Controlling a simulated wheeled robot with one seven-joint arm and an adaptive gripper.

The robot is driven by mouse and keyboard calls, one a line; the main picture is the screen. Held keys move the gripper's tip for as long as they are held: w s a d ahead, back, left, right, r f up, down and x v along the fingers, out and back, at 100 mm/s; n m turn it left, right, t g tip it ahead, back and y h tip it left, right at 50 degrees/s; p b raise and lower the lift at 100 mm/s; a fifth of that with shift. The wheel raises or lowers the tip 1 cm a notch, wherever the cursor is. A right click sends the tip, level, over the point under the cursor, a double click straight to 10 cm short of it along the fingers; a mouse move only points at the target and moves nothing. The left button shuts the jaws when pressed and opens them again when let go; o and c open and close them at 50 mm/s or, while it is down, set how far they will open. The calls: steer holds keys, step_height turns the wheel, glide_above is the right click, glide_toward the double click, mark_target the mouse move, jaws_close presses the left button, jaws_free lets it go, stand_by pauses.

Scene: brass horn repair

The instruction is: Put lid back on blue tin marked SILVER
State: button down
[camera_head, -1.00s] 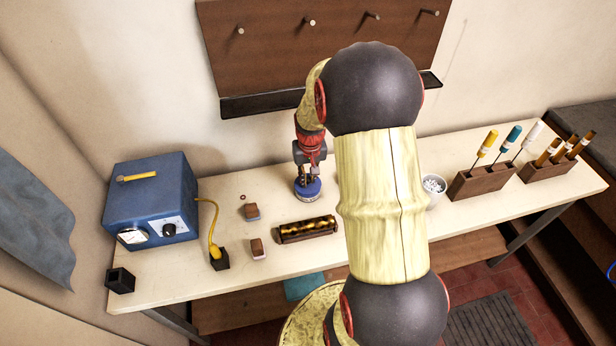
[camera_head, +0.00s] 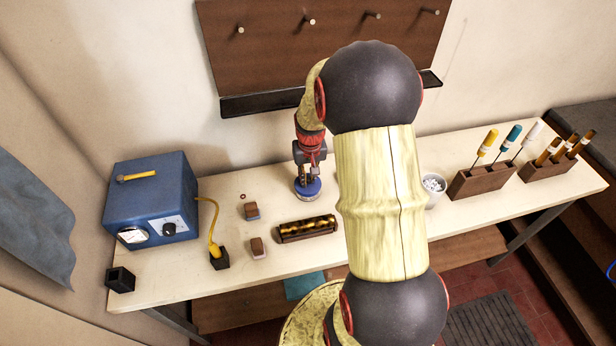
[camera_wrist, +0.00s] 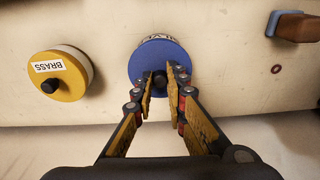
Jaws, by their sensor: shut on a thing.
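A round blue lid (camera_wrist: 150,58) with a black knob (camera_wrist: 160,78) is in the middle of the wrist view. My gripper (camera_wrist: 160,84) points down with its two fingers closed around the knob. Part of a white label with dark letters shows just past the lid's far edge; the tin under the lid is mostly hidden. In the head view the blue lid (camera_head: 308,188) is below my gripper (camera_head: 309,176), at or just over the tin on the bench. I cannot tell whether it is fully seated.
A yellow-lidded tin marked BRASS (camera_wrist: 62,75) stands to the left in the wrist view. A wood-backed brush (camera_wrist: 296,27) lies at the upper right. In the head view a dark rack with brass pieces (camera_head: 306,229) and a blue power box (camera_head: 150,200) are on the bench (camera_head: 190,275).

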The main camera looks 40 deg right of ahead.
stand_by(0.4)
steer(key=c, duration=1.7)
jaws_free()
steer(key=shift+o, duration=0.6)
steer(key=o, duration=0.3)
steer(key=shift+o, duration=0.2)
steer(key=shift+r, duration=0.1)
steer(key=shift+r+p, duration=2.55)
steer(key=shift+r, duration=0.9)
steer(key=shift+c, duration=0.7)
jaws_close()
